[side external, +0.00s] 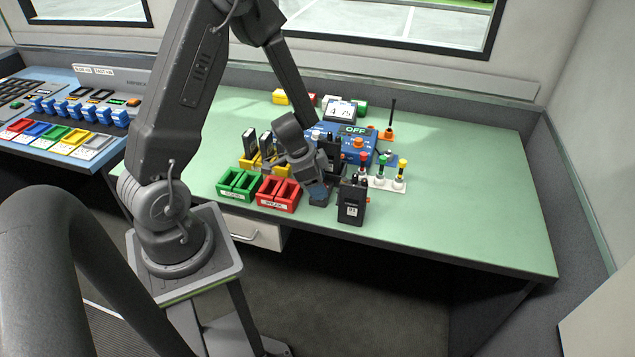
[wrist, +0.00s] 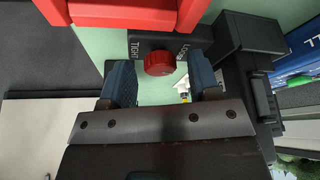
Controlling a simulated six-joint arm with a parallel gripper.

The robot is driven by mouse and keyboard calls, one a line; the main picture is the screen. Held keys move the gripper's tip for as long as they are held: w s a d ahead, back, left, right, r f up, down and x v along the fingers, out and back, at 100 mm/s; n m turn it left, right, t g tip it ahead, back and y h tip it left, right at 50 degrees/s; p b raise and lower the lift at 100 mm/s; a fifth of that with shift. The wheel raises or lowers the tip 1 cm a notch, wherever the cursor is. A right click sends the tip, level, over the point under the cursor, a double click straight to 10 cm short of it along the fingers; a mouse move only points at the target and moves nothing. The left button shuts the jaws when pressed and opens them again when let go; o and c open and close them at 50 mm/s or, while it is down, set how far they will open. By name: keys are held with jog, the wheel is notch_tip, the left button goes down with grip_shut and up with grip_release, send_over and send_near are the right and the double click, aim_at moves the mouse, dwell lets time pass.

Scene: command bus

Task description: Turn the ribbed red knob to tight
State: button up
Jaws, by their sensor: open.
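The red knob (wrist: 159,63) shows in the wrist view, on a dark block (wrist: 150,40) with the word TIGHT at its left and LOOSE at its right. Its ribs and any pointer mark are too small to tell. My gripper (wrist: 160,72) is open, with one blue-grey finger on each side of the knob and a visible gap at each side. In the side view my gripper (side external: 319,192) points down at the front of the green table, and the knob is hidden there.
A red two-slot bin (side external: 279,194) stands close left of my gripper, with a green bin (side external: 238,184) beyond it. A black radio (side external: 351,204) stands close on the right. A blue case marked OFF (side external: 362,145) is behind. The table's right side (side external: 470,200) is clear.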

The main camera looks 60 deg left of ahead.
jog(key=c, duration=0.9)
jog(key=m, duration=0.2)
jog(key=m+g+h, duration=0.1)
jog(key=m, duration=0.1)
jog(key=shift+w+a+m+h, duration=0.1)
jog(key=shift+a+m+h, duration=0.05)
jog(key=shift+m+h, duration=0.2)
jog(key=o, duration=0.9)
jog(key=v, duration=1.3)
jog(key=shift+r, duration=0.35)
